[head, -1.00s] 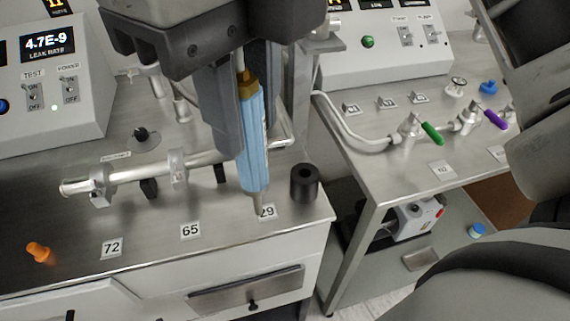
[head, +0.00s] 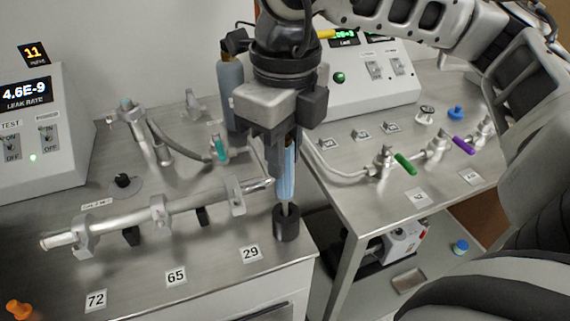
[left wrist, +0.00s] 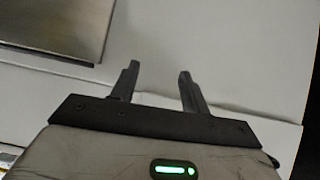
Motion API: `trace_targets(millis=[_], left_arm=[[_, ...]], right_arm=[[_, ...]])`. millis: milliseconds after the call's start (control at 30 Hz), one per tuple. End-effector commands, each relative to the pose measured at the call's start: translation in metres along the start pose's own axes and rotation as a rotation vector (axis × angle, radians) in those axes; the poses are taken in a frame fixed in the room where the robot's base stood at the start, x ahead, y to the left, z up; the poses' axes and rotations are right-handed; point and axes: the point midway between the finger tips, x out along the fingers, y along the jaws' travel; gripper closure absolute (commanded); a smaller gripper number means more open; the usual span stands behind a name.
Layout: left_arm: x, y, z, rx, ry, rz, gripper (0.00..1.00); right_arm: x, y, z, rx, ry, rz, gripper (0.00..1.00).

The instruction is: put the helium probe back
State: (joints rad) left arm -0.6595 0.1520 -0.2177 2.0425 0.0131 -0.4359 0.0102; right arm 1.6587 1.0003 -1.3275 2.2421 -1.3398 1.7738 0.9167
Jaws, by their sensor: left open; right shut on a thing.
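The helium probe (head: 287,178) has a light blue body and a metal tip pointing down. My right gripper (head: 283,150) is shut on its upper part and holds it upright. The black cylindrical holder (head: 286,224) stands at the right corner of the left bench, directly under the probe. The probe's tip meets the holder's top opening; how deep it sits I cannot tell. My left gripper (left wrist: 158,85) is open and empty in the left wrist view, in front of pale cabinet panels.
A metal tube on clamps (head: 150,217) runs across the left bench, beside number labels. A grey-blue bottle (head: 230,92) stands behind the gripper. The right bench (head: 350,170) carries valves with green and purple handles. A gap separates the benches.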

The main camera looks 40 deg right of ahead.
Motion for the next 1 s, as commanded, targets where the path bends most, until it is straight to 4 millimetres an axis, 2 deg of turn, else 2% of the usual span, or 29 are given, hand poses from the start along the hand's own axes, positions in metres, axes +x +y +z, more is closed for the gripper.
trace_targets(millis=[33,200,467,500,533,567,867,1000], left_arm=[[0.0,0.0,-0.002,-0.002,0.003,-0.001,0.54],[0.001,0.0,-0.002,-0.007,0.007,-0.002,0.54],[0.001,0.001,-0.003,-0.009,0.008,-0.003,0.54],[0.001,0.001,-0.003,-0.009,0.007,-0.003,0.54],[0.001,0.0,-0.003,-0.009,0.007,-0.003,0.54],[0.001,0.0,-0.003,-0.009,0.007,-0.003,0.54],[0.0,0.0,-0.001,-0.007,0.002,-0.002,0.54],[-0.001,0.0,0.001,-0.005,-0.003,-0.002,0.54]], right_arm=[[0.01,-0.007,0.0,0.006,0.011,-0.007,1.0],[0.036,-0.005,-0.002,0.004,0.016,-0.008,1.0],[0.039,-0.005,-0.003,0.003,0.016,-0.008,1.0],[0.038,-0.005,-0.003,0.003,0.017,-0.008,0.67],[0.038,-0.005,-0.003,0.003,0.016,-0.007,0.59],[0.038,-0.005,-0.003,0.004,0.015,-0.007,0.56],[0.035,-0.004,-0.001,0.005,0.008,-0.006,0.56],[0.02,-0.004,0.001,0.005,0.003,-0.006,0.56]])
